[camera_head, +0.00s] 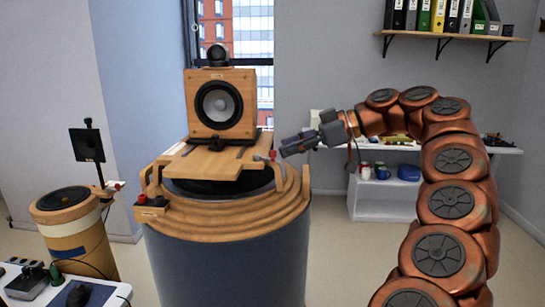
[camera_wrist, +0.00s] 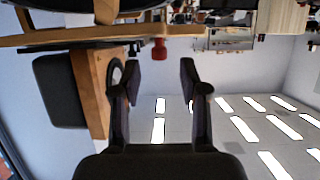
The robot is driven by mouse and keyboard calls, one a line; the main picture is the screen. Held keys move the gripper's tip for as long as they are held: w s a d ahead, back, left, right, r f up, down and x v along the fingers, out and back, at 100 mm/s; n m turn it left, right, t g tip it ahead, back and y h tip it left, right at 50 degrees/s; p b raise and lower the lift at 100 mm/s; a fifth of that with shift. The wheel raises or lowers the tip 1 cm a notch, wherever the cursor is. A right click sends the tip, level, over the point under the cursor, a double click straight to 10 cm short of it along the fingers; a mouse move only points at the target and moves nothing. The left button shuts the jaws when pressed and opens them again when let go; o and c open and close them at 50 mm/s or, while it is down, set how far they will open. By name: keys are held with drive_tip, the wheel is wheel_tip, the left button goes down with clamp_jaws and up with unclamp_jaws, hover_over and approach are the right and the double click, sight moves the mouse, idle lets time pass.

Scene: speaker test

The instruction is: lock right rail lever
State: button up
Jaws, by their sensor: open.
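A small lever with a red knob (camera_head: 272,155) sits at the right side of the wooden sled (camera_head: 215,160) that carries the speaker (camera_head: 220,103). I take it for the right rail lever; whether it is locked cannot be told. In the wrist view, which looks upside down, a red knob (camera_wrist: 159,50) shows beyond the fingertips, roughly midway between them. My gripper (camera_head: 283,146) is just right of and slightly above the red knob in the head view. In the wrist view my gripper (camera_wrist: 160,82) is open, with nothing between its fingers.
The sled rests on a round stepped wooden stand (camera_head: 240,226) on a grey drum (camera_head: 230,270). Upright wooden posts (camera_head: 305,181) rise from its rim near my gripper. A shorter wooden drum (camera_head: 72,230) stands at left. A white shelf unit (camera_head: 385,198) is behind my arm.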

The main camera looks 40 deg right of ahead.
sight(272, 152)
drive_tip(key=shift+x, duration=2.4)
drive_tip(key=shift+c, duration=0.3)
